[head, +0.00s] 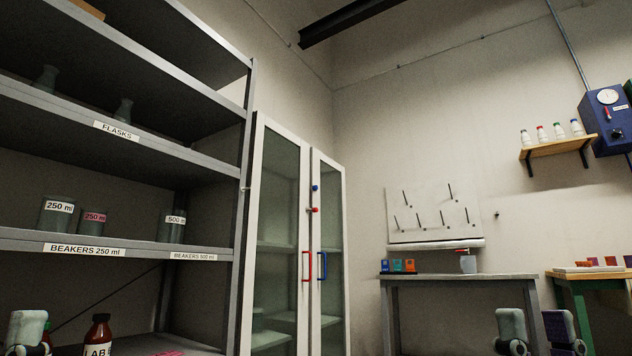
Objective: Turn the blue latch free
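A tall white cabinet (255,200) with two glass doors stands at the middle left, and both doors look closed. A small blue latch (315,188) sits high near the meeting edge of the doors, with a red latch (314,210) just below it. Lower down are a red handle (307,266) and a blue handle (322,266). My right gripper (538,332) is at the bottom right, its two pads wide apart and nothing between them. My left gripper (27,330) shows only partly at the bottom left corner. Both grippers are far from the latches.
Grey shelving (120,250) with beakers, flasks and a brown bottle (98,335) fills the left. A grey bench (460,278), a pegboard (430,215), a wall shelf (556,148) with small bottles and a blue wall box (607,125) are right of the cabinet.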

